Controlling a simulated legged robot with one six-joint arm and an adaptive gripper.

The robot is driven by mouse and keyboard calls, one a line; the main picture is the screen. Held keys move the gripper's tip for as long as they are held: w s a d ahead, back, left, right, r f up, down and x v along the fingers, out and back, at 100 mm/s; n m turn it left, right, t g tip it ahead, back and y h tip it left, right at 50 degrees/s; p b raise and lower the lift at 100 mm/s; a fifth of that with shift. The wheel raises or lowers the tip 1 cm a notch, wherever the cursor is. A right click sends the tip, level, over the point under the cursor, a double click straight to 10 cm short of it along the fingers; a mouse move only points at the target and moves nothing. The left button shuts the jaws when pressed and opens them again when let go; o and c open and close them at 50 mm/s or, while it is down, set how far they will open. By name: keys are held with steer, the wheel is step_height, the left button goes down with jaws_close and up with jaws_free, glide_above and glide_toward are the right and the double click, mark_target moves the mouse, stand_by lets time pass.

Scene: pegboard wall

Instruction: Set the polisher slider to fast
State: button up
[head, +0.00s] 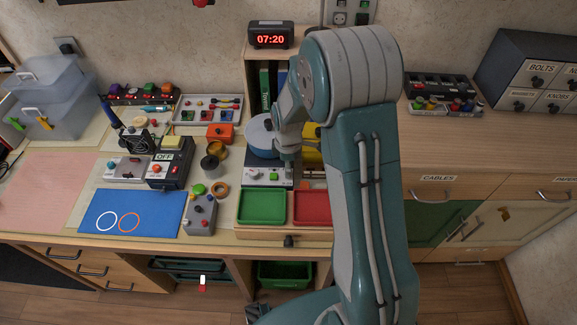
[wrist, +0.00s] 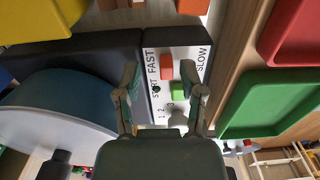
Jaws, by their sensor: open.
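The polisher (head: 262,135) stands at the back middle of the bench, with a blue round wheel and a pale control panel (head: 268,182). In the wrist view its panel (wrist: 192,57) carries the words FAST and SLOW. A red-orange slider knob (wrist: 166,67) sits between them, nearer the FAST side. A green START button (wrist: 177,91) and a grey dial (wrist: 178,113) are beside it. My gripper (wrist: 164,84) is open over the panel, its fingers spread either side of the controls, holding nothing. In the head view my gripper (head: 287,155) hangs over the panel's right part.
A green tray (head: 262,207) and a red tray (head: 311,207) lie in front of the polisher. A grey control box (head: 201,215) stands to the left, beside a blue mat (head: 140,212). A yellow bin (head: 311,157) is close on the right.

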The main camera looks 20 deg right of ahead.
step_height(320, 180, up, 11)
steer(key=shift+r, duration=0.2)
stand_by(0.5)
steer(key=s+r+m+t, duration=0.3)
steer(key=s+r+m, duration=0.3)
steer(key=s+r, duration=0.5)
steer(key=s+r+m+t, duration=0.1)
steer(key=s+m, duration=0.1)
steer(key=s, duration=0.2)
steer(key=s+r+m, duration=0.2)
steer(key=s+m, duration=0.1)
steer(key=s, duration=0.1)
steer(key=s+a+r+m+t, duration=0.1)
steer(key=s+m, duration=0.2)
steer(key=s, duration=0.1)
steer(key=shift+s+r+t, duration=0.3)
steer(key=shift+s, duration=0.05)
stand_by(1.6)
